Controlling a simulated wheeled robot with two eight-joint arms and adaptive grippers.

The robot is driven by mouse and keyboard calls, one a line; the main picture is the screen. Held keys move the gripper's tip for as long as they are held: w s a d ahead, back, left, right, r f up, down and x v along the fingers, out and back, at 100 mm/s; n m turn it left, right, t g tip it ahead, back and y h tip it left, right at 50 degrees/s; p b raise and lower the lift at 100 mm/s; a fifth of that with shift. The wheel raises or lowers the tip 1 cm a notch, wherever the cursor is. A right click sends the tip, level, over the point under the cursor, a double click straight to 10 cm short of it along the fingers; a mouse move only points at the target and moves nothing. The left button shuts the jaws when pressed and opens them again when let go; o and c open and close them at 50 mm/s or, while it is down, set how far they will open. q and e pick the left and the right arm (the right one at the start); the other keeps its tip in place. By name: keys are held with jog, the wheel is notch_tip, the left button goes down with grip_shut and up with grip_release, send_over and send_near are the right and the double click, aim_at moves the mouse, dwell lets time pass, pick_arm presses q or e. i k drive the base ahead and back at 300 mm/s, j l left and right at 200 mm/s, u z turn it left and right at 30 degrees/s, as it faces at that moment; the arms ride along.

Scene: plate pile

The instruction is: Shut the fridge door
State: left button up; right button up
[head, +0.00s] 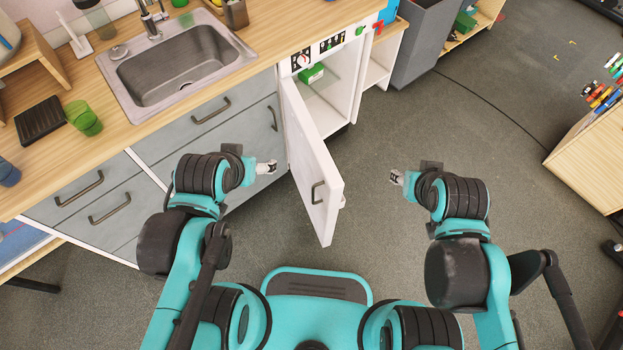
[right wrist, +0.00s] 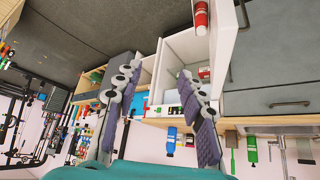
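The white fridge door (head: 313,165) stands wide open in the head view, swung out from the cabinet towards me, with a dark handle on its outer face. The open fridge (head: 328,100) holds a green item (head: 311,74). The door also shows edge-on in the right wrist view (right wrist: 222,45). My left gripper (head: 267,167) is left of the door, on its handle side and apart from it; its finger opening is too small to judge. My right gripper (head: 396,178) is right of the door, on its inner side, apart from it. Its fingers are spread and empty in the right wrist view.
A wooden counter with a sink (head: 178,68) and grey drawers (head: 110,205) lies left of the fridge. A grey bin (head: 424,42) stands beyond it at the right. A wooden box of markers (head: 590,150) is at far right. The floor (head: 390,235) right of the door is clear.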

aim_at(314, 173)
jog(key=j, duration=0.2)
jog(key=k+j, duration=0.15)
jog(key=k+j+u, duration=0.2)
jog(key=k+j, duration=0.25)
jog(key=k, duration=0.1)
